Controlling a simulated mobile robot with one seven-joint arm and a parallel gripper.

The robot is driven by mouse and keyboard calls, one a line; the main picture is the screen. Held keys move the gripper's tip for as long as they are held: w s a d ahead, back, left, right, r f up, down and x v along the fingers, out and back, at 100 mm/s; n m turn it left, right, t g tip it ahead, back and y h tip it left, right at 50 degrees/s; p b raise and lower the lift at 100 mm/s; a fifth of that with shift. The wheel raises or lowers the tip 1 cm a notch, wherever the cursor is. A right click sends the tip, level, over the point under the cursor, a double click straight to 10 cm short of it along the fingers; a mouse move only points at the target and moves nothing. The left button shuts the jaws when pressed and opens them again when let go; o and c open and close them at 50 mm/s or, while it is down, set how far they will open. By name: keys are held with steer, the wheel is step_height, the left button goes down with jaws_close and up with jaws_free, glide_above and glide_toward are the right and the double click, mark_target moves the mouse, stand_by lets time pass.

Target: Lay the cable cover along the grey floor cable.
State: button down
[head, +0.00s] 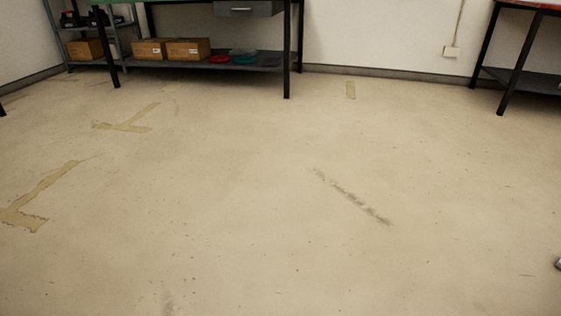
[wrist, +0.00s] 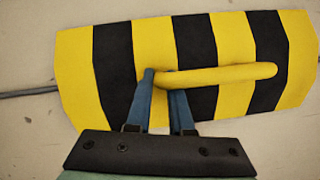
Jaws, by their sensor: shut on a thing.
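The cable cover (wrist: 110,65) has yellow and black stripes and fills much of the wrist view, slightly tilted in the picture. A yellow bar handle (wrist: 225,74) runs along its top. My gripper (wrist: 163,84), with blue fingers, is shut on the left end of this handle. The grey floor cable (wrist: 30,92) shows left of the cover and runs up to its left edge; a bit shows at the far right edge. The cover hides the cable between. I cannot tell whether the cover touches the floor. Cover, cable and gripper are not recognisable in the head view.
In the head view the beige floor (head: 250,200) is wide and clear, with tape marks (head: 45,190) at left and a dark scuff (head: 350,195). A workbench (head: 200,62) with boxes stands at the back, a red-topped table (head: 520,50) at back right. A small grey thing (head: 558,263) touches the right edge.

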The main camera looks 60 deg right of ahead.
steer(key=c, duration=0.8)
jaws_free()
steer(key=p+v, duration=0.9)
steer(key=v, duration=0.3)
steer(key=shift+r, duration=0.2)
